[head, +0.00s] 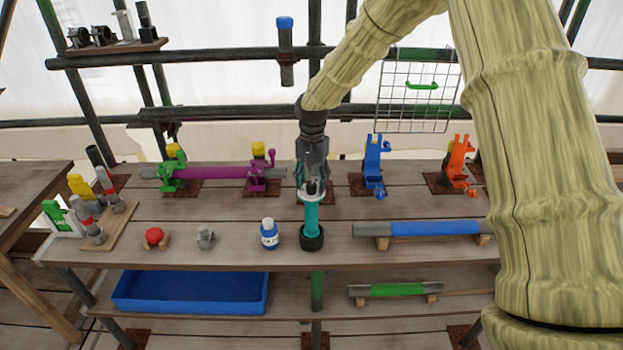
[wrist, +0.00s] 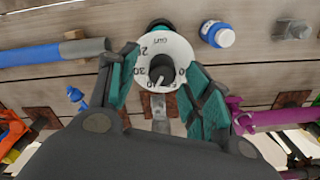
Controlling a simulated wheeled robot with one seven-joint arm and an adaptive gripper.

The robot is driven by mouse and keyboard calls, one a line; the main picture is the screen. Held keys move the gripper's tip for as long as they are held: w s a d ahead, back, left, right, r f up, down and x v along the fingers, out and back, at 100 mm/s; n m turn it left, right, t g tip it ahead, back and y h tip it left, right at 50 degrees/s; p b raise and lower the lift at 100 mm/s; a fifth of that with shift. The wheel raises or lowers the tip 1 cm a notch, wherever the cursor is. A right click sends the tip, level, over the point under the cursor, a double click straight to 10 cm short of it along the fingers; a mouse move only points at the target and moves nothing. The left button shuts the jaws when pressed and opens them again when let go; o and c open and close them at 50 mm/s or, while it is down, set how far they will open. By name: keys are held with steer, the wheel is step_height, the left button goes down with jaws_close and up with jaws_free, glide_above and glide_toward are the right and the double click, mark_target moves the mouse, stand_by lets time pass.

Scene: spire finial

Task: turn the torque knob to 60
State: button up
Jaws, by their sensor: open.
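A teal torque tool (head: 311,218) stands upright in a black round base near the front of the bench. On its top is a white dial (wrist: 178,48) with dark numbers; 30 is readable on the left side, others are partly covered. The dark torque knob (wrist: 161,69) sits in the middle of the dial. Its pointer setting is too small to read. My gripper (head: 313,180) points down over the tool's top. In the wrist view my gripper (wrist: 164,66) is open, with its teal finger pads on either side of the knob and visible gaps to it.
A blue-and-white bottle (head: 269,235) stands just left of the tool. A blue-sleeved tube (head: 435,228) lies on supports to the right. Purple (head: 258,178), blue (head: 374,168) and orange (head: 459,165) clamps stand behind. A blue tray (head: 190,291) is on the lower shelf.

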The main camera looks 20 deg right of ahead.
steer(key=shift+s+f, duration=0.1)
steer(key=shift+f, duration=0.1)
steer(key=shift+w+f, duration=0.25)
steer(key=shift+f, duration=0.15)
steer(key=shift+s+r, duration=0.1)
steer(key=shift+s, duration=0.05)
steer(key=shift+c, duration=1)
steer(key=c, duration=0.9)
steer(key=shift+o, duration=0.2)
steer(key=shift+n, duration=0.3)
